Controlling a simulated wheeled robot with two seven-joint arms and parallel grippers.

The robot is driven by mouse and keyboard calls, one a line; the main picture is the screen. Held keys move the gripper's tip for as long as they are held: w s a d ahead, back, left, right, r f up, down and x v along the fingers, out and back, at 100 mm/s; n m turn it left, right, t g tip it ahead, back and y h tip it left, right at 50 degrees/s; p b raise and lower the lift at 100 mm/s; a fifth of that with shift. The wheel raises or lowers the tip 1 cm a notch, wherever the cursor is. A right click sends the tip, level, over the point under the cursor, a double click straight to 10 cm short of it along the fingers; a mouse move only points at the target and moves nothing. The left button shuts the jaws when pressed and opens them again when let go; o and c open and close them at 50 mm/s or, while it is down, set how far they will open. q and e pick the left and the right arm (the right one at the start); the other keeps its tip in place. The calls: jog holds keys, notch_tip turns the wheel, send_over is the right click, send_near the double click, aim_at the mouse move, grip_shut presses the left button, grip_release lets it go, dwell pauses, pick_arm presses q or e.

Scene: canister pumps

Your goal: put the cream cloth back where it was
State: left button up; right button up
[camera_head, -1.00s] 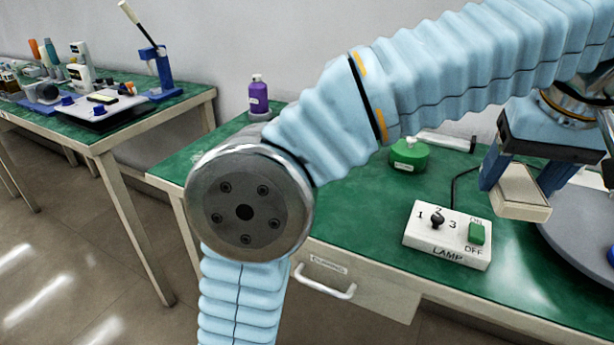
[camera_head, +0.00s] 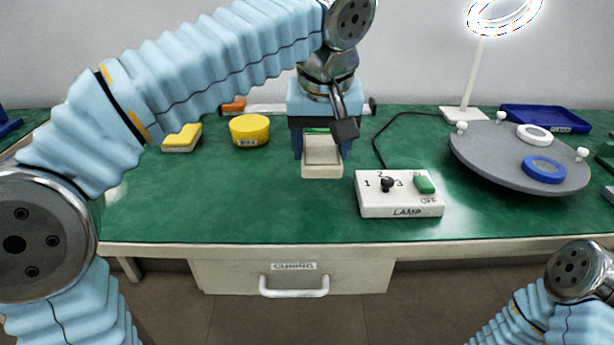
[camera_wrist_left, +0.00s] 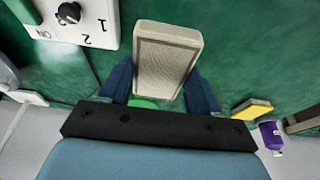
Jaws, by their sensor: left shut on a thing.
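The cream cloth (camera_head: 322,157) looks like a thick rectangular cream block. My left gripper (camera_head: 321,145) is shut on it, pointing down over the green worktop, to the left of the lamp switch box. The left wrist view shows the cloth (camera_wrist_left: 168,58) between the two blue fingers, with its broad ribbed face in view. I cannot tell whether its lower end touches the worktop. My right arm shows at the bottom right of the head view; its gripper is out of the picture.
The lamp switch box (camera_head: 400,194) stands just right of the cloth. A yellow tin (camera_head: 249,130) and a yellow-and-white sponge (camera_head: 181,138) are to the left. A grey round turntable (camera_head: 485,160) is to the right. A green item (camera_wrist_left: 143,103) shows behind the gripper. The worktop's front left is clear.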

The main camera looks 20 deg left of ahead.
aim_at(311, 147)
pick_arm(q)
jog(key=a+f, duration=0.1)
jog(key=w+a+f, duration=0.1)
jog(key=shift+f, duration=0.3)
jog(key=shift+s+b+x, duration=0.15)
jog(key=shift+b+x, duration=0.15)
jog(key=shift+x, duration=0.6)
jog(key=shift+s+b+x, duration=0.2)
jog(key=shift+b+x, duration=0.05)
jog(key=shift+x, duration=0.65)
jog(key=shift+f, duration=0.15)
jog(key=o, duration=1)
jog(key=shift+r, duration=0.25)
jog(key=p+v, duration=0.3)
jog(key=v, duration=0.8)
jog(key=shift+s+r, duration=0.2)
jog(key=shift+r, duration=0.15)
